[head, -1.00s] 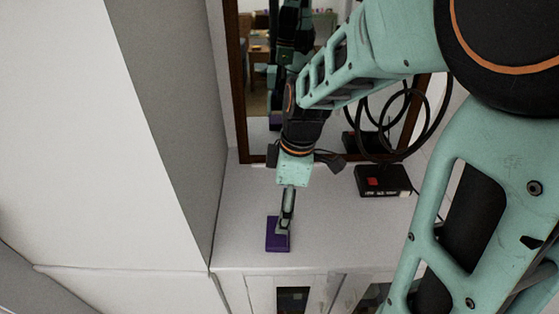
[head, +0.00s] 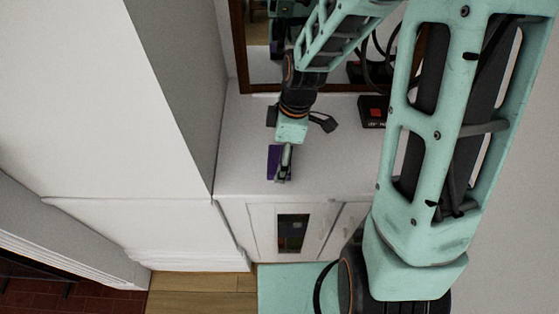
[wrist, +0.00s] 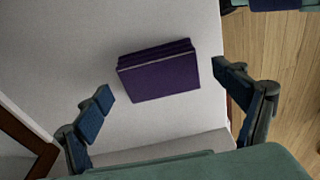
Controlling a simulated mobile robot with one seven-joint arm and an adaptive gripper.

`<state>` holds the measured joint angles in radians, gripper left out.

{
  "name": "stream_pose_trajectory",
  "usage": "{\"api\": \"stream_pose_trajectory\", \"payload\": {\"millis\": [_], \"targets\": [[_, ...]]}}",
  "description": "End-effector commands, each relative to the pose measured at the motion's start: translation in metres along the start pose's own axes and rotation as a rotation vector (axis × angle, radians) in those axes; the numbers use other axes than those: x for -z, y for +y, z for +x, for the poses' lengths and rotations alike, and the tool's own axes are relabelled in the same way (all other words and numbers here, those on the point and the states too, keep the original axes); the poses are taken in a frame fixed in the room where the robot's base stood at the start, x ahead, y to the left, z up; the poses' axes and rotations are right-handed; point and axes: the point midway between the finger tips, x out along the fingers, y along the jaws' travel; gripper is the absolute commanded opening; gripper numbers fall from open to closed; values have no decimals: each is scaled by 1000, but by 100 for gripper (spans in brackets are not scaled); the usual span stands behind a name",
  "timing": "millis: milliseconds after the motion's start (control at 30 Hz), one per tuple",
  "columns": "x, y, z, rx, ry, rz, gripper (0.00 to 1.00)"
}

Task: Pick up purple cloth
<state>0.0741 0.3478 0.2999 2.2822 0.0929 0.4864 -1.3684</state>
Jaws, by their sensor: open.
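The purple cloth (wrist: 158,77) looks like a flat folded block and lies on the white cabinet top (wrist: 60,50). In the head view the cloth (head: 272,162) is near the cabinet's front edge, partly covered by my gripper (head: 284,170). In the wrist view my gripper (wrist: 165,98) is open, one finger off to each side of the cloth. The fingers do not appear to touch it, and nothing is between them but the cloth's near side. The exact height above the cloth is hard to tell.
A framed mirror (head: 239,50) stands at the back of the cabinet. A black device with a red patch (head: 373,112) sits to the right. A tall white wall block (head: 165,80) rises close on the left. Wooden floor (head: 200,281) lies below the front edge.

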Motion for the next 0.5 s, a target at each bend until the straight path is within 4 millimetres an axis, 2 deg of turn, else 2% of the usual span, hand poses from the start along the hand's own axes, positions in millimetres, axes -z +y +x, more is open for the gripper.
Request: {"api": "stream_pose_trajectory", "payload": {"millis": [100, 333, 500], "targets": [[0, 0, 7, -1, 0, 1, 89], [0, 0, 7, -1, 0, 1, 88], [0, 0, 7, -1, 0, 1, 69]]}}
